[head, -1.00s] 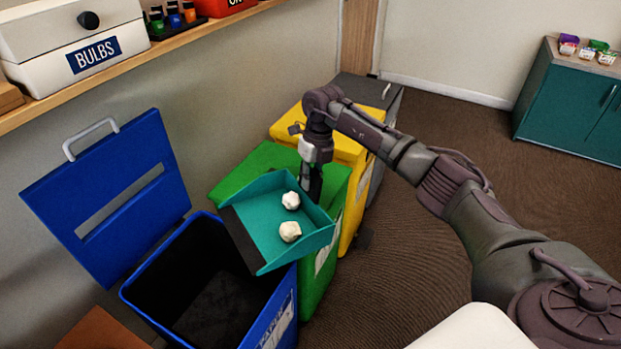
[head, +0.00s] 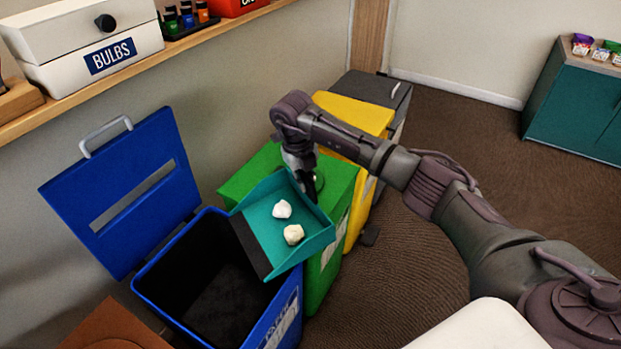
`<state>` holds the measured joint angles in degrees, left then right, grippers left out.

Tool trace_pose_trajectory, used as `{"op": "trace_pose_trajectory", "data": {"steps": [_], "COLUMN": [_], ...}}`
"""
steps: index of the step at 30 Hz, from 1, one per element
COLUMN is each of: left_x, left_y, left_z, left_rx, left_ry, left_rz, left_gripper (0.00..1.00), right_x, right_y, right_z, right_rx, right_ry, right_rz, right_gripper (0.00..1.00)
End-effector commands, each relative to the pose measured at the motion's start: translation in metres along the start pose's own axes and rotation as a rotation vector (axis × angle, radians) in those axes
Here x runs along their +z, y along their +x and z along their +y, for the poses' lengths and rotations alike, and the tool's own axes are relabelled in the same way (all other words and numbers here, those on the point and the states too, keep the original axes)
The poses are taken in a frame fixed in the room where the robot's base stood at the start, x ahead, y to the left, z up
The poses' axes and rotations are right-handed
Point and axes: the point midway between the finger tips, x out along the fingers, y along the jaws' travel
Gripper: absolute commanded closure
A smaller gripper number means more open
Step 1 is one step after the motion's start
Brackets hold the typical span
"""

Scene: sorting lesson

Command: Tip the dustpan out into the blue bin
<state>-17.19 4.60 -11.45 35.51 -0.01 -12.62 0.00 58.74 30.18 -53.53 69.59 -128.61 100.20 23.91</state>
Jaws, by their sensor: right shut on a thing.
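The teal dustpan (head: 258,222) has a dark front lip and holds two crumpled whitish balls, one (head: 282,209) above the other (head: 293,234) in the picture. Its lip overhangs the right side of the opening of the blue bin (head: 290,318). The bin's lid (head: 75,190) stands open, and the visible inside looks dark and empty. My right gripper (head: 306,182) is shut on the dustpan at its back end, over the green bin; the fingers are partly hidden behind the pan. My left gripper is out of view.
A green bin (head: 325,275), a yellow bin (head: 365,122) and a grey bin (head: 385,90) stand closed in a row behind the blue one. A shelf (head: 130,80) with a BULBS box (head: 85,45) runs along the wall. A brown box-like thing (head: 108,330) is at lower left.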

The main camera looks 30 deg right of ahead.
Motion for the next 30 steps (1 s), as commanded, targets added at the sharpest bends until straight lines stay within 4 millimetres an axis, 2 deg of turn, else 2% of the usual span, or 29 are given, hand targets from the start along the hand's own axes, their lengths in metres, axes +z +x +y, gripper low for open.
{"op": "trace_pose_trajectory", "data": {"steps": [1, 11, 30], "left_x": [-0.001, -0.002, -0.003], "left_y": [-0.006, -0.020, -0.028], "left_z": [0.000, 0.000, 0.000], "left_rx": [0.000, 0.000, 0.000], "left_ry": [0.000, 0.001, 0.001], "left_rz": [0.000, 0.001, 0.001], "left_gripper": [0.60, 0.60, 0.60], "right_x": [0.001, 0.001, 0.001], "right_y": [-0.008, -0.029, -0.055], "right_z": [0.004, 0.019, 0.061], "right_rx": [-0.018, -0.148, -0.376], "right_ry": [-0.004, -0.003, -0.002], "right_rz": [-0.004, -0.005, -0.004], "right_gripper": [1.00, 1.00, 1.00]}}
